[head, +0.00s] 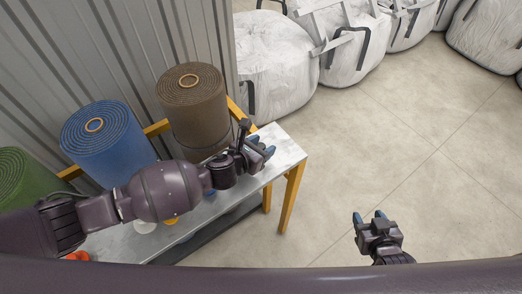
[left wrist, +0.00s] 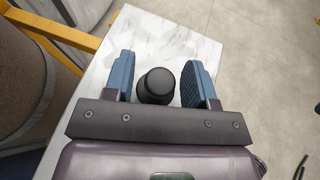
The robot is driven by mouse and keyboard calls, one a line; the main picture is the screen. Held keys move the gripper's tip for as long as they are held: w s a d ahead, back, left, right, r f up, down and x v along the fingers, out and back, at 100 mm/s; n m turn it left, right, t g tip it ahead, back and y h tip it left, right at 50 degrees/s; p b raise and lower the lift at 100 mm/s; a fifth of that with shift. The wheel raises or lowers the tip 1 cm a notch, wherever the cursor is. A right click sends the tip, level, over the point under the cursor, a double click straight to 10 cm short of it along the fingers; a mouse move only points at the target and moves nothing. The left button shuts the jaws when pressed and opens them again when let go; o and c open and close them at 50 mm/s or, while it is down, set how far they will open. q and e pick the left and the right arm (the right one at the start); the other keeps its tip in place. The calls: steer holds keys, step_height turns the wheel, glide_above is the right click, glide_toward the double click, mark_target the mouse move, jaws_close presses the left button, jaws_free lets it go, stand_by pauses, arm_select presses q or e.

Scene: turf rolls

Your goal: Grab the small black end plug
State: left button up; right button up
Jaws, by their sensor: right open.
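The small black end plug (left wrist: 157,84) shows in the left wrist view as a dark, round-topped piece over the white marbled tabletop (left wrist: 160,38). My left gripper (left wrist: 158,68) is open with one blue-padded finger on each side of the plug. A gap shows between the plug and each finger. In the head view my left gripper (head: 262,147) is over the right end of the table, and I cannot make out the plug there. My right gripper (head: 370,217) is open and empty, away from the table over the floor.
Brown (head: 192,105), blue (head: 107,140) and green (head: 22,180) turf rolls stand along the table's back, by a yellow rail (head: 157,128). Large white bags (head: 275,65) stand beyond. The floor (head: 400,130) at right is clear.

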arm_select(q)
steer(key=shift+f, duration=0.1)
steer(key=c, duration=0.8)
steer(key=shift+c, duration=0.2)
